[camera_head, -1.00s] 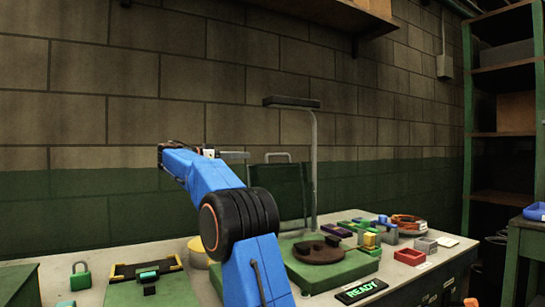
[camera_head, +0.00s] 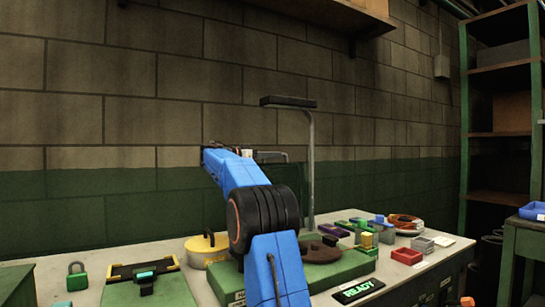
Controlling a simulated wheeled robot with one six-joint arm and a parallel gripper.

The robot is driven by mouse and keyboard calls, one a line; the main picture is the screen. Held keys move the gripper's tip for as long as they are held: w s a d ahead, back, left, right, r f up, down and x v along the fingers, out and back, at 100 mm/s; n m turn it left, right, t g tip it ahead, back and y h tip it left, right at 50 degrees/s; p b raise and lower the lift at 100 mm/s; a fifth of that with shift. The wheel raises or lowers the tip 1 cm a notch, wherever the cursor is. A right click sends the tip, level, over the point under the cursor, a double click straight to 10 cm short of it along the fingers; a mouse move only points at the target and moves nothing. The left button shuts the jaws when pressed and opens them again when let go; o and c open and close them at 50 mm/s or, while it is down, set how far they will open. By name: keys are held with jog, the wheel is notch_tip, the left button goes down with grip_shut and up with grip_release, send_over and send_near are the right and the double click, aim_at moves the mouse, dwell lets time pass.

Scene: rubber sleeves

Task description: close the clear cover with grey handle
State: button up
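The clear cover (camera_head: 303,180) with the grey handle stands raised at the back of the green base (camera_head: 318,276). Only a strip of its panel shows behind my arm. Its grey handle is at the top edge, by the end of my arm. My blue arm rises from the front and bends at a black joint. My gripper (camera_head: 266,154) is small and dark-grey, pointing right at the level of the handle. I cannot tell whether it touches the handle or whether its fingers are open. A dark brown round piece (camera_head: 316,252) lies on the green base.
A grey lamp post (camera_head: 311,165) rises behind the cover. A yellow round container (camera_head: 206,247), a green padlock (camera_head: 77,277) and a black-and-yellow tray (camera_head: 130,272) are at left. A brick wall stands behind.

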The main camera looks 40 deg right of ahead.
jog(key=shift+d, duration=0.25)
jog(key=shift+s, duration=0.1)
grip_shut()
jog(key=shift+r, duration=0.1)
